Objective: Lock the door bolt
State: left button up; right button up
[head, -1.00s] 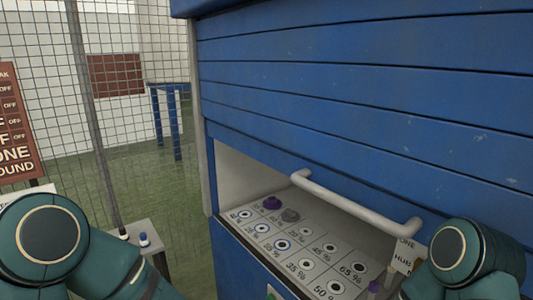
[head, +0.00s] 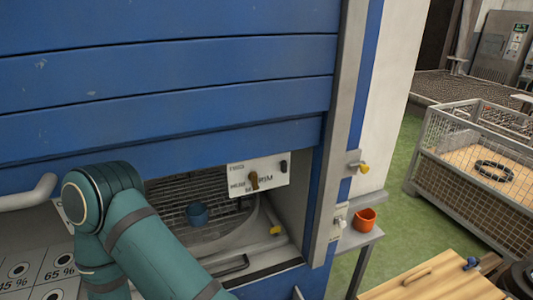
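A small metal fitting with a yellow knob (head: 358,168), which looks like the door bolt, sits on the grey post right of the blue slatted door (head: 180,65). It is too small to tell whether it is locked. The door is partly raised above an opening, and its white bar handle (head: 28,194) shows at the left. A teal arm of mine crosses the lower left, in front of the opening. Neither gripper is in view.
A mesh crate (head: 480,185) and wooden board (head: 440,284) are at the right.

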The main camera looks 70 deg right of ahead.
aim_at(365, 168)
jog(key=z, duration=3)
